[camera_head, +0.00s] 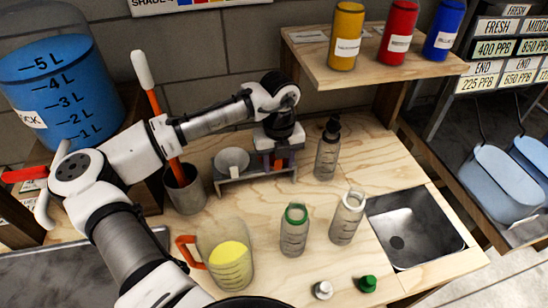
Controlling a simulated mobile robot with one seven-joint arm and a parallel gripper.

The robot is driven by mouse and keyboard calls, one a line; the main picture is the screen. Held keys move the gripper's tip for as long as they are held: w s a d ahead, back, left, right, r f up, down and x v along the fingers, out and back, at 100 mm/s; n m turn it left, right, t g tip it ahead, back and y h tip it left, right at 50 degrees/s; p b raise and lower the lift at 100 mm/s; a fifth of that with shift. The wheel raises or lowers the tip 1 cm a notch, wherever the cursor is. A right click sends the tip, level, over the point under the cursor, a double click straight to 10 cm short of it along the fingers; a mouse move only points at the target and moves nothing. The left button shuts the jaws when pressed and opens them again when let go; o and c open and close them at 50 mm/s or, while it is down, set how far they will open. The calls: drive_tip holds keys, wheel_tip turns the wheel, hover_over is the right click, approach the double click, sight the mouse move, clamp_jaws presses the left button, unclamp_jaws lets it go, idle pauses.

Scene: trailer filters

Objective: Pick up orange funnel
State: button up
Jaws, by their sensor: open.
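A grey rack (254,179) stands on the wooden counter near the wall. An orange piece (280,163), which looks like the orange funnel, shows at its right part, mostly hidden by my gripper. My gripper (275,158) points down over the right part of the rack, with its jaws open around or just beside the orange piece; I cannot tell which. A white funnel (232,160) sits at the rack's left end, clear of my gripper.
A metal cup (186,190) with a long-handled tool is left of the rack. A dark-capped bottle (327,152) stands close on the right. A green-rimmed bottle (294,230), a clear bottle (347,218) and a yellow-filled pitcher (229,268) are in front. A sink (414,226) lies right.

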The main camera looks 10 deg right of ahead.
clamp_jaws()
drive_tip(key=shift+r, duration=0.15)
idle(0.4)
